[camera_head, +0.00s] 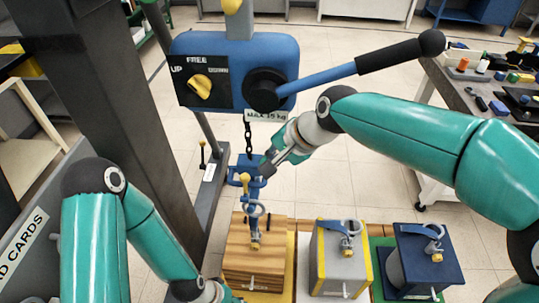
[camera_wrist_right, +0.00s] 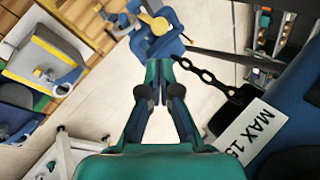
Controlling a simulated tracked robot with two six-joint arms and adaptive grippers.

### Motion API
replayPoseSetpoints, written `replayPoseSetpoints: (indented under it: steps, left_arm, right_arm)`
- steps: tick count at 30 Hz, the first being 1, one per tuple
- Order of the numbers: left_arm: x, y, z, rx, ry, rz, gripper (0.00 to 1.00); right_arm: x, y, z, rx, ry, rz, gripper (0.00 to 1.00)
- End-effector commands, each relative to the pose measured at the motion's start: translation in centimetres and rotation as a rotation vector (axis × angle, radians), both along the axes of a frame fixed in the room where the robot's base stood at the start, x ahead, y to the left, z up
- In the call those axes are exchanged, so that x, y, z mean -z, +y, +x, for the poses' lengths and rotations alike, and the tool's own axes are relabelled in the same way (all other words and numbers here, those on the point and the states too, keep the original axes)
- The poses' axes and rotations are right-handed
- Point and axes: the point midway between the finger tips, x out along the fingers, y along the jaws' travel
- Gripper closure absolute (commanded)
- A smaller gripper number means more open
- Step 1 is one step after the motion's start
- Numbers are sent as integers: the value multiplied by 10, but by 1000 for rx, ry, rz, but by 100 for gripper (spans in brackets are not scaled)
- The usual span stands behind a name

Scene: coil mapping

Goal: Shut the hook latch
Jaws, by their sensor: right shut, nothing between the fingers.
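The blue hook block (camera_head: 243,163) hangs from the hoist's chain (camera_head: 248,138) above a wooden crate. A yellow-knobbed latch lever (camera_head: 245,179) is at its lower part; I cannot tell whether the latch is open or shut. A grey ring (camera_head: 256,209) is just below the hook; whether the hook passes through it is unclear. My right gripper (camera_head: 268,168) is shut and empty beside the hook block. In the right wrist view its fingertips (camera_wrist_right: 159,68) point at the blue block (camera_wrist_right: 158,46) and yellow latch part (camera_wrist_right: 160,25). My left gripper is mostly cut off at the bottom of the head view.
The hoist (camera_head: 235,72) has a long black-gripped lever (camera_head: 390,58) reaching right. The wooden crate (camera_head: 255,265) stands beside a grey-and-yellow load (camera_head: 340,262) and a dark blue load (camera_head: 425,260). A dark column (camera_head: 115,90) stands at left. A cluttered bench (camera_head: 480,90) is at far right.

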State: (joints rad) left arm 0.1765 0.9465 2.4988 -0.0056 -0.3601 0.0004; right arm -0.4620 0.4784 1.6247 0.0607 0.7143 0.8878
Motion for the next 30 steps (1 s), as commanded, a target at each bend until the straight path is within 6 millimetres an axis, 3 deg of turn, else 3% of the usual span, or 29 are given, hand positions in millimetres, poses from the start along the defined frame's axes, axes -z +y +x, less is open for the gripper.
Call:
replayPoseSetpoints:
  steps: [6,12,30]
  left_arm:
    - [-8,0,0,0,0,0,58]
    - [-12,0,0,0,0,0,58]
    - [-8,0,0,0,0,0,58]
  right_arm:
    - [32,19,10,-1,3,-2,100]
    - [51,31,17,-1,1,0,100]
    - [59,37,17,-5,-11,1,100]
